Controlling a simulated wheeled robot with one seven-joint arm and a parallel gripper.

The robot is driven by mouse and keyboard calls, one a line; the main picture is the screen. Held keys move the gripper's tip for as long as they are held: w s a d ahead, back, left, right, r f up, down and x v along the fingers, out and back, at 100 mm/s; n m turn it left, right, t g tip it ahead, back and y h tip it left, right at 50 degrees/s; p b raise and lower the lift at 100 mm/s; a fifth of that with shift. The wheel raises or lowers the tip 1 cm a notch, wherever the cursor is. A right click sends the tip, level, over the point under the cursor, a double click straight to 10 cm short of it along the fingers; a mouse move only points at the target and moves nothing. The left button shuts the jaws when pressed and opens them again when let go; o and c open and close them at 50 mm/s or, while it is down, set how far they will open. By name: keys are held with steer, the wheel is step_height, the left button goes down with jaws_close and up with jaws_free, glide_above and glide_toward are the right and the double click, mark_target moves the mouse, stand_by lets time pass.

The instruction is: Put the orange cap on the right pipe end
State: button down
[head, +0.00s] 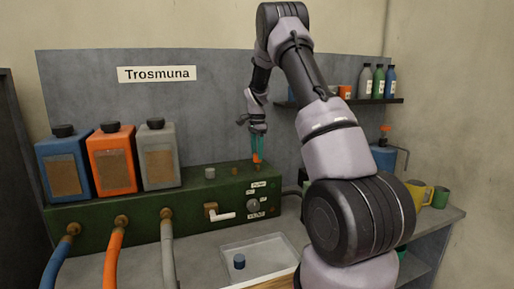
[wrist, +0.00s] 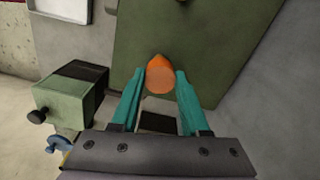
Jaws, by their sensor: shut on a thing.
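My gripper (head: 257,155) is shut on the orange cap (wrist: 160,76), which sits between the teal fingertips in the wrist view. In the head view the orange cap (head: 256,159) shows small at the fingertips, just above the right part of the green box top (head: 190,186). A brass pipe end (head: 234,170) stands bare in the middle of the box top. The right pipe end is beneath or behind the cap and hard to make out; I cannot tell whether the cap touches it. A brass stub (wrist: 183,1) shows at the wrist view's top edge.
A grey cap (head: 210,173) sits on the left of the box top. A blue cap (head: 239,261) lies in the pale tray (head: 268,246). Blue (head: 64,166), orange (head: 115,160) and grey (head: 158,155) canisters stand at the left. A shelf (head: 350,101) with bottles is behind my arm.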

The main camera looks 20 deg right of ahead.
mark_target(257, 160)
steer(key=shift+f, duration=1.85)
steer(key=shift+c, duration=1.6)
jaws_free()
step_height(257, 160, up, 11)
steer(key=shift+f, duration=0.1)
